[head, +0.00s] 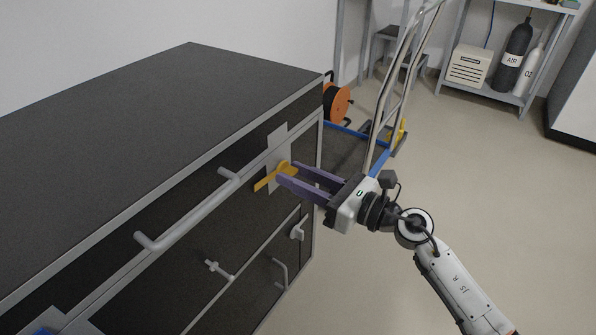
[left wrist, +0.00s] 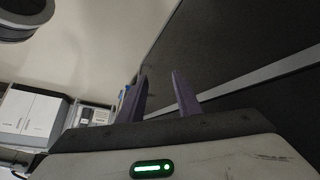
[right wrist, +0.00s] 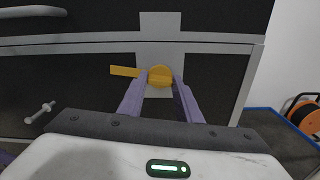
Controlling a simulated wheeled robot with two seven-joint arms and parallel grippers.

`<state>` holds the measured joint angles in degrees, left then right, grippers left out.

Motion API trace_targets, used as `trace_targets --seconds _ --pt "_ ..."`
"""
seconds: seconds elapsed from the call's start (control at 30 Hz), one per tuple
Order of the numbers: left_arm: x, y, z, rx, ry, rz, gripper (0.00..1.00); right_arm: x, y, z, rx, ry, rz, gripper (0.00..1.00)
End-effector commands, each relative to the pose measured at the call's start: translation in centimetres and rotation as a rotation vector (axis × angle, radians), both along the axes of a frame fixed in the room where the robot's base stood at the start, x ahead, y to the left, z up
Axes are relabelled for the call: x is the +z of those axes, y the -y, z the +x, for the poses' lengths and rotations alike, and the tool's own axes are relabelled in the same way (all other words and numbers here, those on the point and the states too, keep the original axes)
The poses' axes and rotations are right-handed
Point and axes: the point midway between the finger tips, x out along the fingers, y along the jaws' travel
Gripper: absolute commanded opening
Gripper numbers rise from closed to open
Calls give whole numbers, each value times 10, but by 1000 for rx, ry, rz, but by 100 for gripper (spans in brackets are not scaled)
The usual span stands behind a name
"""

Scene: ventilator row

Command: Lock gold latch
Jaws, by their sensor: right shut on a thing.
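The gold latch (head: 266,183) is on a grey plate at the upper right of the dark cabinet's front. It has a round hub and a flat arm. In the right wrist view the latch (right wrist: 125,71) has its arm pointing left, nearly level. My right gripper (head: 297,173) comes from the right and is shut on the latch's hub, with one purple finger on each side. In the right wrist view the right gripper (right wrist: 162,78) partly covers the plate below the hub. My left gripper (left wrist: 160,85) shows only in the left wrist view, its fingers apart with nothing between them.
The dark cabinet (head: 150,110) has a long grey bar handle (head: 190,212) left of the latch and smaller handles below. A hand truck (head: 400,85) and an orange reel (head: 338,102) stand behind. The floor (head: 480,190) to the right is clear.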

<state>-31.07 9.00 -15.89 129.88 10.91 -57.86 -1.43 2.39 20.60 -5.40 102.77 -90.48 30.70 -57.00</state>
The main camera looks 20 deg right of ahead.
Motion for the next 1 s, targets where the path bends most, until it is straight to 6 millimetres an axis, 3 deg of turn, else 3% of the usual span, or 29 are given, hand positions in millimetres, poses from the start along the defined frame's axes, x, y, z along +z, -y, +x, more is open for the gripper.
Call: trace_targets --seconds 0.7,1.0 --pt "44 -35 -16 180 158 -28 31 4 1 0 -3 -409 522 0" --pt "55 -39 -16 173 160 -5 31 3 1 0 -4 -584 746 0"
